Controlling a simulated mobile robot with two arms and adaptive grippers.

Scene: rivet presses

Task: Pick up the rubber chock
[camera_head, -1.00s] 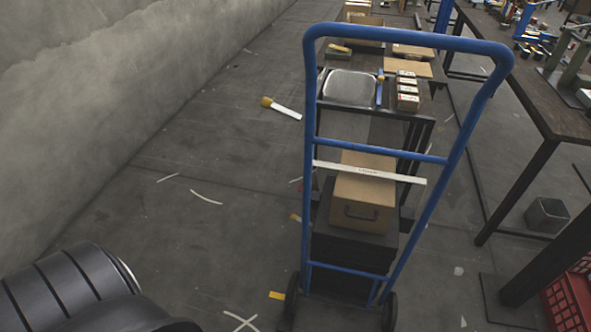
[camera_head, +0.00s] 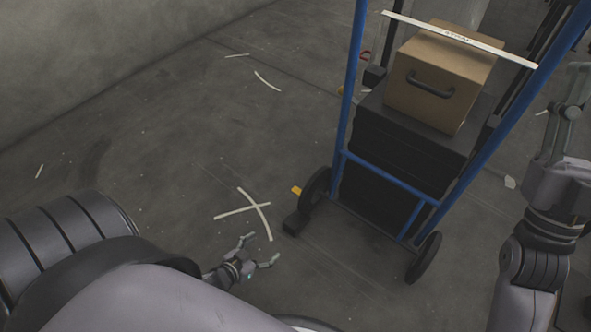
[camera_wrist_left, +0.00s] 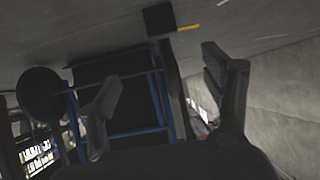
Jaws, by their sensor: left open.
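The rubber chock (camera_head: 295,223) looks like a small black block on the floor, against or just in front of the hand truck's left wheel (camera_head: 315,188). My left gripper (camera_head: 260,255) is open and empty, a little in front of the chock and to its left, apart from it. In the left wrist view, the two spread fingers (camera_wrist_left: 170,90) frame the hand truck; I cannot tell the chock surely from other dark parts there.
The blue hand truck (camera_head: 348,100) carries black cases (camera_head: 400,150) and a cardboard box (camera_head: 440,75) with a handle and a white strap. White tape strips form a cross (camera_head: 246,211) on the floor. The floor on the left is mostly clear.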

